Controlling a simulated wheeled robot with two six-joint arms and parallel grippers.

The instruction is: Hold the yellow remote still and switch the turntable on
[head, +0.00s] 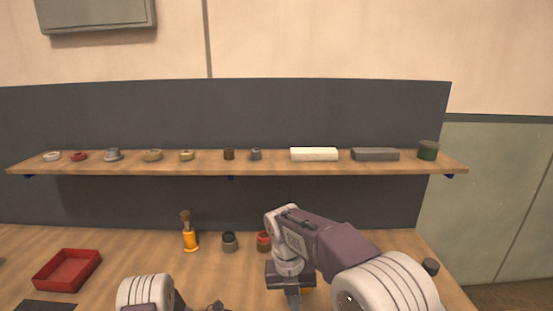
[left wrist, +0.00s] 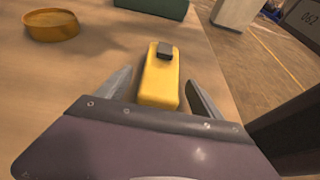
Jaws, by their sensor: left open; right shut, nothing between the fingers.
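The yellow remote (left wrist: 157,85) lies on the wooden bench in the left wrist view, with a dark raised button (left wrist: 165,50) near its far end. My left gripper (left wrist: 160,84) is open, one finger on each side of the remote, with a gap visible on both sides. In the head view my right gripper (head: 293,297) is shut and empty, pointing down low in the picture. I cannot make out a turntable for certain in either view.
A red tray (head: 67,271), an orange-handled brush (head: 190,238) and small pots stand on the bench. A shelf (head: 200,164) with several small parts runs behind. In the left wrist view a yellow round dish (left wrist: 52,26) and a green block (left wrist: 153,6) lie beyond the remote.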

